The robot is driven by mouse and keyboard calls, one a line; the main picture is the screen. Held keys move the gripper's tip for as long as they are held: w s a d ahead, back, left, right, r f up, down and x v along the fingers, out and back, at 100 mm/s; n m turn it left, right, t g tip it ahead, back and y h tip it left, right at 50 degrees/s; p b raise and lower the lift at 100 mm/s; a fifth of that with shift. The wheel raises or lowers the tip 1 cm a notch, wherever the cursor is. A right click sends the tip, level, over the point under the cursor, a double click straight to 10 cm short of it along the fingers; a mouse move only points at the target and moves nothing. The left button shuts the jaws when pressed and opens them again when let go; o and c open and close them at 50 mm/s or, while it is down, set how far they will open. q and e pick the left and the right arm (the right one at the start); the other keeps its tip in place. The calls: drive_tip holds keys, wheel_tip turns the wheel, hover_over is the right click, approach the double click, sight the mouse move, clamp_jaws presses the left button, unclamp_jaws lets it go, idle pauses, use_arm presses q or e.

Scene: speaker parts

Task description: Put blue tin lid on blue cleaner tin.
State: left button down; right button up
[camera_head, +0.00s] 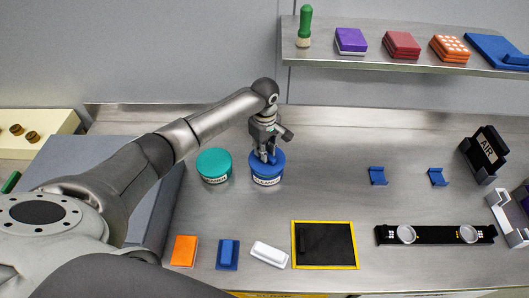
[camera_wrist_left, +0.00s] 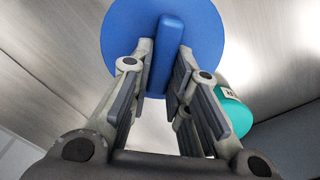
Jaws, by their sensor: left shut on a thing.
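The blue cleaner tin (camera_head: 267,181) stands upright on the metal table, with a white label on its front. The round blue tin lid (camera_head: 278,158) is at the top of the tin, and I cannot tell whether it sits flush. In the left wrist view the blue tin lid (camera_wrist_left: 122,40) fills the top, with a raised bar handle between the fingers, and hides the tin. My left gripper (camera_head: 267,156) points down over the tin and is shut on the lid's handle. My right gripper is not in view.
A teal tin (camera_head: 214,164) stands just left of the blue tin. Orange, blue and white blocks and a yellow-framed black mat (camera_head: 325,268) lie along the front. Small blue brackets (camera_head: 377,176) lie to the right. A shelf (camera_head: 390,67) with sponges hangs at the back.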

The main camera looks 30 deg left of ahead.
use_arm(q)
drive_tip(key=shift+f, duration=0.95)
drive_tip(key=shift+s+f, duration=0.1)
drive_tip(key=c, duration=1.4)
unclamp_jaws()
drive_tip(key=shift+o, duration=0.2)
wheel_tip(320, 180, up, 8)
drive_tip(key=shift+f+b, duration=0.1)
drive_tip(key=shift+b, duration=0.55)
drive_tip(key=shift+f, duration=0.1)
